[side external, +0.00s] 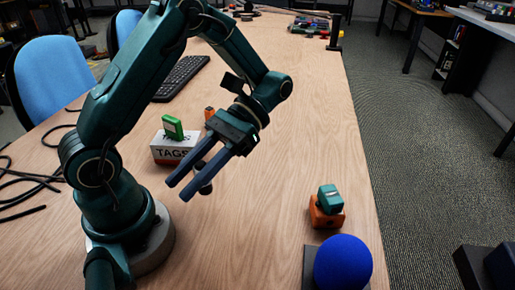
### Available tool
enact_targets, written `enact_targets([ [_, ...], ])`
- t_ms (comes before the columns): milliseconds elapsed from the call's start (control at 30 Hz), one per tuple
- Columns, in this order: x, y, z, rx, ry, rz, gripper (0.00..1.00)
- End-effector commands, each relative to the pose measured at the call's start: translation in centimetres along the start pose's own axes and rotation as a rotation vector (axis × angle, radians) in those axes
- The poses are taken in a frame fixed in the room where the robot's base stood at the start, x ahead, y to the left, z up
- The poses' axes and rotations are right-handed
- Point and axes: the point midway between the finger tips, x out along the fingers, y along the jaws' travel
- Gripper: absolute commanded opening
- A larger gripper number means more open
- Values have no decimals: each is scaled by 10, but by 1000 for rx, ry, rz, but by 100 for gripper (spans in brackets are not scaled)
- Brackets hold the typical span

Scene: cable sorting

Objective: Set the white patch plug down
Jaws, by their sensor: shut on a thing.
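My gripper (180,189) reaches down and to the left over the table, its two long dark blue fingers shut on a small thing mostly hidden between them. A small grey and dark piece (204,186) shows between and below the fingers, and I take it to be part of the white patch plug. Its white body does not show clearly. I cannot tell whether it touches the table.
A white box marked TAGS (170,152) with a green piece (173,127) on top stands behind the fingers. An orange piece (209,113) is partly hidden by my gripper. A teal piece (330,197) sits on an orange block (325,216), near a blue ball (343,262).

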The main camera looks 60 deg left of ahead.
Motion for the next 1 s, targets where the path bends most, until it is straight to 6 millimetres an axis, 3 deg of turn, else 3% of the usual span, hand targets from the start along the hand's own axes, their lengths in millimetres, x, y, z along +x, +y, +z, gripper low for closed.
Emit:
enact_targets([
  [200, -38, 52, 14, -178, 6, 441, 0],
  [533, -97, 81, 29, -319, 8, 786, 0],
  [800, -82, 81, -8, -323, 0, 784, 0],
  [1000, -70, 88, -20, -319, 2, 779, 0],
])
